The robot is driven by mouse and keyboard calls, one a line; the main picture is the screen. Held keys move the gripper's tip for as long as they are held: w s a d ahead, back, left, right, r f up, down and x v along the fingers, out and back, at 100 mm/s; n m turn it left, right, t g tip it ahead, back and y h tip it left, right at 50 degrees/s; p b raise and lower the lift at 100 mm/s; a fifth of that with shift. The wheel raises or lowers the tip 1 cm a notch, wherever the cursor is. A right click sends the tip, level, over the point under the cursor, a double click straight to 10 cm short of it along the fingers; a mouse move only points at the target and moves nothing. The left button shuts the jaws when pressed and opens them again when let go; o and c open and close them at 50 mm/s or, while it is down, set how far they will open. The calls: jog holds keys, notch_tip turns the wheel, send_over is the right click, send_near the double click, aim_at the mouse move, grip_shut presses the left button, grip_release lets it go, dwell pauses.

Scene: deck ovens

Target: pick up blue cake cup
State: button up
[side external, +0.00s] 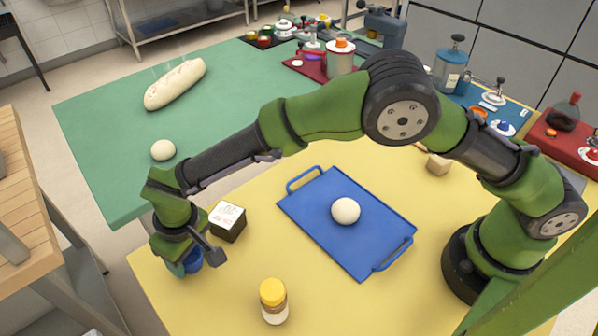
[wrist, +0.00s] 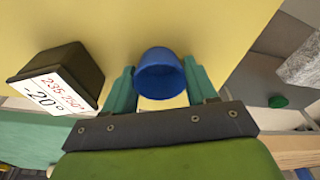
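The blue cake cup (wrist: 160,76) is a small round cup, seen in the wrist view between the two teal fingers of my gripper (wrist: 161,85). The fingers stand on either side of it, with what looks like a small gap at each side. In the side external view, my gripper (side external: 182,266) is low at the left end of the yellow table, and the blue cup (side external: 192,260) shows partly behind it. Whether the fingers touch the cup cannot be told for sure.
A dark box with a white label (side external: 228,221) stands close beside my gripper. A yellow-capped jar (side external: 273,301) is nearer the front. A blue tray (side external: 320,240) holds a white ball (side external: 345,211). The table edge (side external: 150,300) is close on the left.

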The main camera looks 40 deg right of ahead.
jog(key=shift+c, duration=1.4)
jog(key=shift+r, duration=0.15)
